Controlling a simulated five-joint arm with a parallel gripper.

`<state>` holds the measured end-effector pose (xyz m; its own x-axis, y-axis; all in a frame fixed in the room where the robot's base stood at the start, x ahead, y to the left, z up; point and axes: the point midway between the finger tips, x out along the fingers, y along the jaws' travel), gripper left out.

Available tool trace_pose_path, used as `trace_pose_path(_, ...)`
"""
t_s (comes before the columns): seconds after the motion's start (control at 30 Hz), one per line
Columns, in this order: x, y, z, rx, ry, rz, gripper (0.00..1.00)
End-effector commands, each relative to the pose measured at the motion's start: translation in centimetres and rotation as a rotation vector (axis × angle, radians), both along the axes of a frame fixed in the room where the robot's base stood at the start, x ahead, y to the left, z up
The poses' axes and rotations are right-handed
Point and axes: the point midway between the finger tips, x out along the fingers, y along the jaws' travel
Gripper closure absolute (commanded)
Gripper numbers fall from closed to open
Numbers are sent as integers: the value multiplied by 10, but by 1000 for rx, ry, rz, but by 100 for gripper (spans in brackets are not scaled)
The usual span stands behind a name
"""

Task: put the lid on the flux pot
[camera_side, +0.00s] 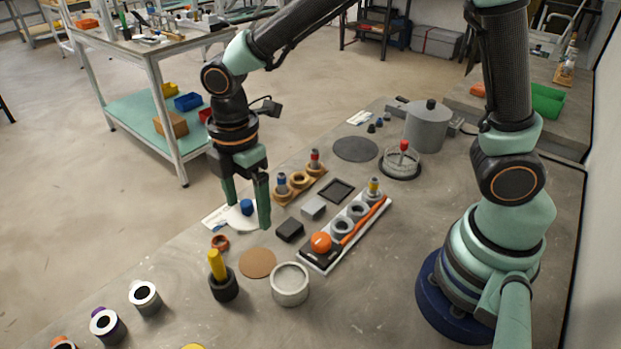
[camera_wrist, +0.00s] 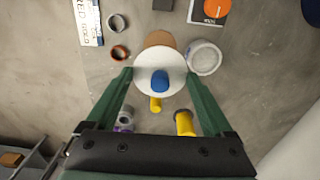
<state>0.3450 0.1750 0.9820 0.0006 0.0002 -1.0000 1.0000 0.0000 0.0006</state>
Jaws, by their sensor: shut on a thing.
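The lid is a white disc with a blue knob, and it shows in the side view (camera_side: 236,219) and in the wrist view (camera_wrist: 145,76). My gripper (camera_side: 246,213) has one finger on each side of the disc and is shut on its rim, with the knob between the fingers. The lid looks level and held above the table. The flux pot appears to be the pale, round, open-topped pot (camera_side: 290,286) standing right of and nearer than the lid in the side view.
A flat cork disc (camera_side: 257,263) lies beside the pot; the lid partly covers it in the wrist view. A black cup with a yellow handle (camera_side: 217,264) stands left of the pot. A copper ring (camera_side: 220,242), a black block (camera_side: 289,230) and a long tray (camera_side: 318,264) are near.

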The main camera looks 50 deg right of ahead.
Motion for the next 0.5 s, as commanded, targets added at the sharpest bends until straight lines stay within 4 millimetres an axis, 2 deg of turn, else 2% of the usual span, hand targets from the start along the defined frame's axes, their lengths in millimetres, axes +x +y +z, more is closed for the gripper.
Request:
trace_pose_path(0.03, 1, 1, 15, 3, -6, 0, 67)
trace_pose_path(0.2, 1, 0, 50, 2, -4, 0, 67)
trace_pose_path(0.5, 0, 0, 79, 1, -1, 0, 67)
